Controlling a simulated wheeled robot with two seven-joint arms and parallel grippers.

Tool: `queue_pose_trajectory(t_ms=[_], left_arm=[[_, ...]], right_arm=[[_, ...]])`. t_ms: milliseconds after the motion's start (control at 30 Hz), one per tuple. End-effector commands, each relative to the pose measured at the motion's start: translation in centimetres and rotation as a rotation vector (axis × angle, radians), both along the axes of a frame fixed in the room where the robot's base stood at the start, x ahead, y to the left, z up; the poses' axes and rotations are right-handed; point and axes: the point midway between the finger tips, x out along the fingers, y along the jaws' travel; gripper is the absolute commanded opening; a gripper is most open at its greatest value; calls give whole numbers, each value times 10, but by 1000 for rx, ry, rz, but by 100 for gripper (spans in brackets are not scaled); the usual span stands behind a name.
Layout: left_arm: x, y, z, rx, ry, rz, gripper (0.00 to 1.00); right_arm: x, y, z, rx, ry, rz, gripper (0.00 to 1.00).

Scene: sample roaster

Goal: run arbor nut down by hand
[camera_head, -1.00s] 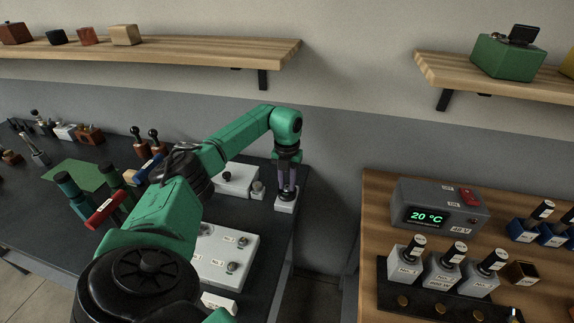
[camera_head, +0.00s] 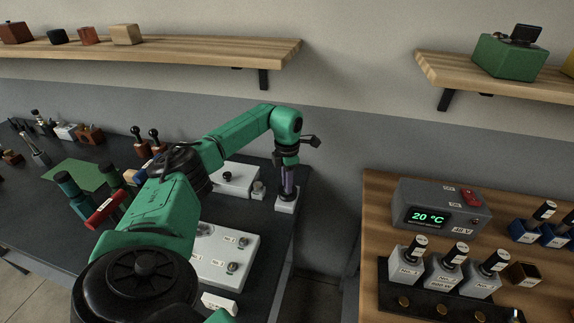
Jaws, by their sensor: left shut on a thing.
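My left gripper (camera_head: 288,188) points straight down at the right rear corner of the dark bench. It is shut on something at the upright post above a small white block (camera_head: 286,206). The arbor nut is the likely piece between the fingers, but it is too small and too covered by the fingers to make out. My right gripper is not in view.
Left of the gripper stand a small grey piece (camera_head: 258,190) and a white box with a black knob (camera_head: 235,180). A white plate with knobs (camera_head: 226,258) lies nearer. A wooden table (camera_head: 400,185) with a grey display unit (camera_head: 440,207) stands right, across a gap.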

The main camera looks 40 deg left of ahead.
Motion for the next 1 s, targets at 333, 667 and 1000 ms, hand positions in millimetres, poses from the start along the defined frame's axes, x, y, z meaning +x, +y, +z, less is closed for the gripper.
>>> queue_pose_trajectory(t_ms=[333, 667, 1000], left_arm=[[2, -1, 1, -1, -6, -248, 0], [1, -2, 0, -2, -4, -349, 0], [1, -2, 0, -3, -4, -359, 0]], right_arm=[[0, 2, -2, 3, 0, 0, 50], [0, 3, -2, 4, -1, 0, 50], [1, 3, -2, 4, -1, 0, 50]])
